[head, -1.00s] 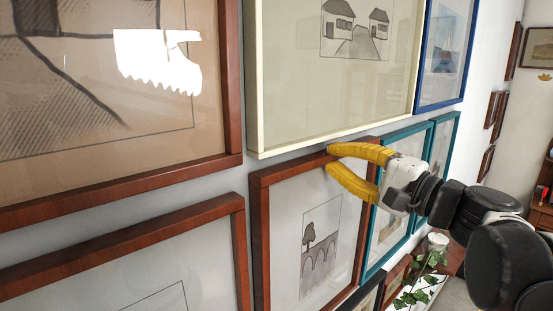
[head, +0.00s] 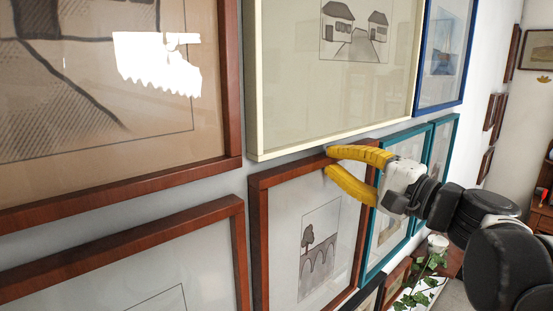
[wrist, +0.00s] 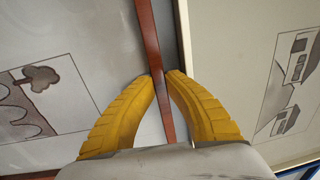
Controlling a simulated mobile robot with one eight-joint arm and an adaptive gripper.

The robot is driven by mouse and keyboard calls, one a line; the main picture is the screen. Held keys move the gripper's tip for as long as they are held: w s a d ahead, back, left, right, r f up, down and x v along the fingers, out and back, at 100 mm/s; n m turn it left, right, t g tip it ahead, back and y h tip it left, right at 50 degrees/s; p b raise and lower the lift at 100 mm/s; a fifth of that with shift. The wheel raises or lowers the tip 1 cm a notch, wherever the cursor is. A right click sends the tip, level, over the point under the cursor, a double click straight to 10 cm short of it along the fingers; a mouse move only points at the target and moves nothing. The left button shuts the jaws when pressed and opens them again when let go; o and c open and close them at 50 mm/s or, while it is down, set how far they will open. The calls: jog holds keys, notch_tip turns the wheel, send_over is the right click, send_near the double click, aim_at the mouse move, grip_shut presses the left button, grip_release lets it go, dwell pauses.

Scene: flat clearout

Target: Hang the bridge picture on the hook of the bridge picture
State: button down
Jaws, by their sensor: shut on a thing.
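The bridge picture (head: 319,252) has a red-brown wooden frame and a drawing of a tree and an arched bridge. It stands upright against the wall, below the cream-framed picture. My gripper (head: 327,160) has yellow fingers and is at the top edge of the bridge picture's frame. In the wrist view my gripper (wrist: 165,74) is shut on the top bar of the bridge picture (wrist: 68,92), with one finger on each side. The hook of the bridge picture is not visible; the picture hides the wall behind it.
The cream-framed house picture (head: 335,75) hangs close above. A teal-framed picture (head: 374,236) is close on the right, and a brown-framed picture (head: 120,265) is on the left. A plant (head: 420,290) stands below right.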

jog(key=shift+f+b, duration=0.7)
jog(key=shift+f, duration=0.2)
jog(key=shift+w, duration=0.1)
jog(key=c, duration=1.5)
grip_release()
jog(key=shift+c, duration=0.2)
jog(key=shift+o, duration=0.4)
jog(key=shift+s, duration=0.2)
